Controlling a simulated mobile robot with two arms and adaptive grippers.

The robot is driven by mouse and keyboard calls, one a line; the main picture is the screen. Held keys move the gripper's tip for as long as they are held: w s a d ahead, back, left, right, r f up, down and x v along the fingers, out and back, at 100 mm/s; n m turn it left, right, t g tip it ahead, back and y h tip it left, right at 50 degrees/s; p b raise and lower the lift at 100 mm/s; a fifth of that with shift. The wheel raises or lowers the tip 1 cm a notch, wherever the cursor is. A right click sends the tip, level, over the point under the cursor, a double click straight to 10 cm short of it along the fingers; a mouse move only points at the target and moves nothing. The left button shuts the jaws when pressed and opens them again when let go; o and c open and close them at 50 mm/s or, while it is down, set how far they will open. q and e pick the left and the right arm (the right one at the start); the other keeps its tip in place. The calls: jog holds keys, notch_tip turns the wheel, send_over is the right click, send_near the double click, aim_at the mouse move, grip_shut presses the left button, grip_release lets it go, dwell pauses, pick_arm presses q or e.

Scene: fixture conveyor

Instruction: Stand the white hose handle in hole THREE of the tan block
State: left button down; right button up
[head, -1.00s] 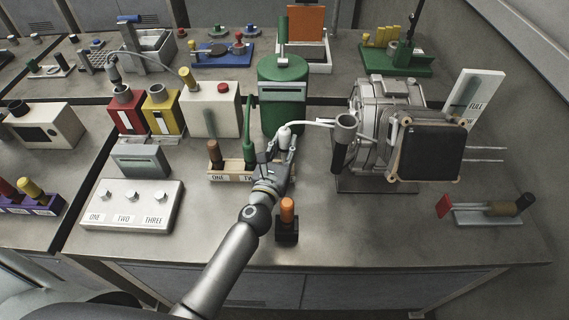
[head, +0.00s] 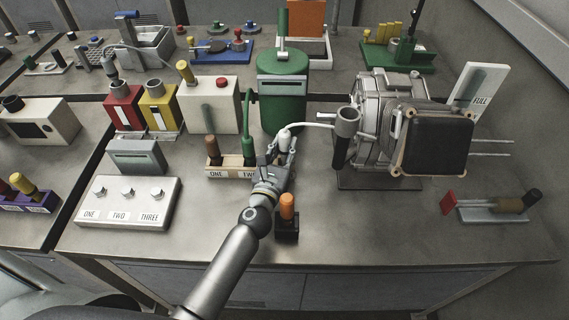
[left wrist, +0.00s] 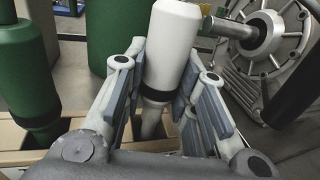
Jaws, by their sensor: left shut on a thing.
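The white hose handle (head: 284,138) is upright, with a pale hose running right from its top. My left gripper (head: 279,152) is shut on it, and in the left wrist view its fingers sit on both sides of the white handle (left wrist: 172,45). The tan block (head: 213,173) shows labels ONE and TWO; the THREE end is behind my gripper. A brown handle (head: 210,147) stands in ONE and a green handle (head: 247,125) in TWO. In the wrist view the white handle's narrow lower end is at a block opening; I cannot tell how deep. My right gripper is out of view.
An orange-topped handle in a black holder (head: 287,213) stands just in front of my gripper. The green canister (head: 283,100) is behind it. The grey machine (head: 385,110) with a tube holder is close on the right.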

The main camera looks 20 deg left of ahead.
pick_arm(q)
jog(key=shift+f+b, duration=0.85)
jog(key=shift+f, duration=0.1)
jog(key=shift+f+b, duration=0.3)
dwell(0.3)
jog(key=c, duration=1.1)
grip_release()
jog(key=shift+s, duration=0.1)
jog(key=shift+s, duration=3.7)
